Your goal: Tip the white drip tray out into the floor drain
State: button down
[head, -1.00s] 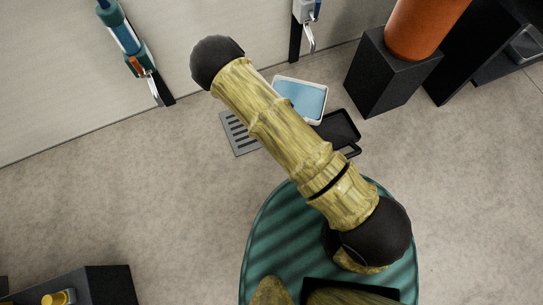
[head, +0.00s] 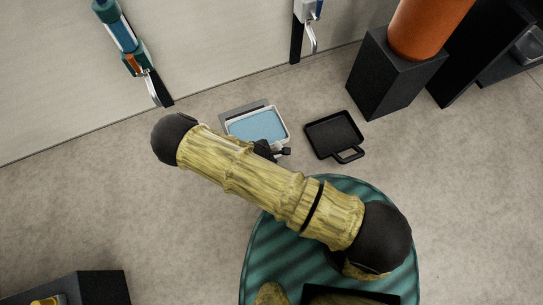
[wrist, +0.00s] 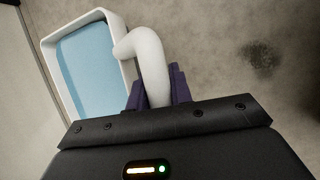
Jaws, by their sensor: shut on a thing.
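The white drip tray (head: 286,133) holds a flat sheet of blue liquid and looks roughly level. My gripper (wrist: 158,88) is shut on its curved white handle (wrist: 148,55); the tray (wrist: 113,28) extends to the upper left in the wrist view. In the head view my gripper (head: 272,150) is small and partly hidden by my arm. The grey floor drain (head: 240,109) shows only along its far edge; the tray hides the rest of it. Whether the tray touches the floor or hangs above it is hard to tell.
A black tray with a handle (head: 335,131) lies on the floor to the right of the white one. A dark block (head: 385,80) bears an orange cylinder (head: 425,25) farther right. A pale wall (head: 60,70) with fixtures runs behind.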

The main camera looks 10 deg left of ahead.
jog(key=shift+f+b, duration=2.25)
jog(key=shift+f, duration=0.3)
jog(key=w+a+r+g+h+p, duration=0.1)
jog(key=w+r+g+h+p, duration=0.1)
jog(key=r, duration=0.4)
jog(key=w+a+r+n+g+h+p, duration=0.1)
jog(key=w+r+g+p, duration=0.1)
jog(key=r, duration=0.5)
jog(key=shift+w+a+r+g+h+p, duration=0.35)
jog(key=shift+g+p, duration=0.25)
jog(key=shift+g, duration=0.2)
jog(key=w+d+r+m+y+p, duration=0.3)
jog(key=d+r+m+y, duration=0.1)
jog(key=d+r+m, duration=0.4)
jog(key=w+d+r+m+g+y+p, duration=0.1)
jog(key=w+d+r+m+y+p, duration=0.2)
jog(key=d+r+m, duration=0.5)
jog(key=w+d+r+m+g+y+p, duration=0.1)
jog(key=w+d+r+m+y+p, duration=0.2)
jog(key=d+r+m, duration=0.5)
notch_tip(320, 180, up, 3)
jog(key=shift+w+d+r+m+y+p, duration=0.1)
jog(key=shift+w+d+m+y+p, duration=0.25)
jog(key=shift+w+m+y, duration=0.6)
jog(key=shift+w+a, duration=0.1)
jog(key=shift+a, duration=0.05)
